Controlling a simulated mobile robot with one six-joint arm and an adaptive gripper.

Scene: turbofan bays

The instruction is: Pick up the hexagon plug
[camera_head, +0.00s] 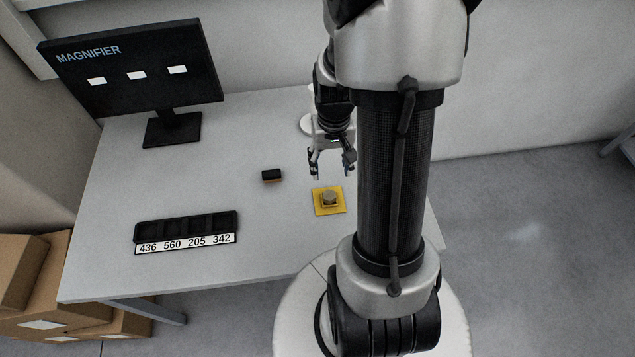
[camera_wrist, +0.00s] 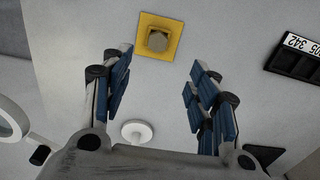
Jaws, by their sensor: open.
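The hexagon plug (camera_head: 329,197) is a small grey-tan six-sided piece on a yellow square plate (camera_head: 319,209), on the table to the right of its middle. In the wrist view the plug (camera_wrist: 157,41) sits on the yellow plate (camera_wrist: 146,19) near the top, beyond the fingertips and between their lines. My gripper (camera_head: 331,172) hangs above the table, just behind the plate in the head view.
A black tray (camera_head: 186,228) with several compartments and number labels lies at the front left. A small black and orange block (camera_head: 271,176) lies left of my gripper. A monitor (camera_head: 130,70) marked MAGNIFIER stands at the back left. A white round item (camera_wrist: 137,132) shows between my fingers' bases.

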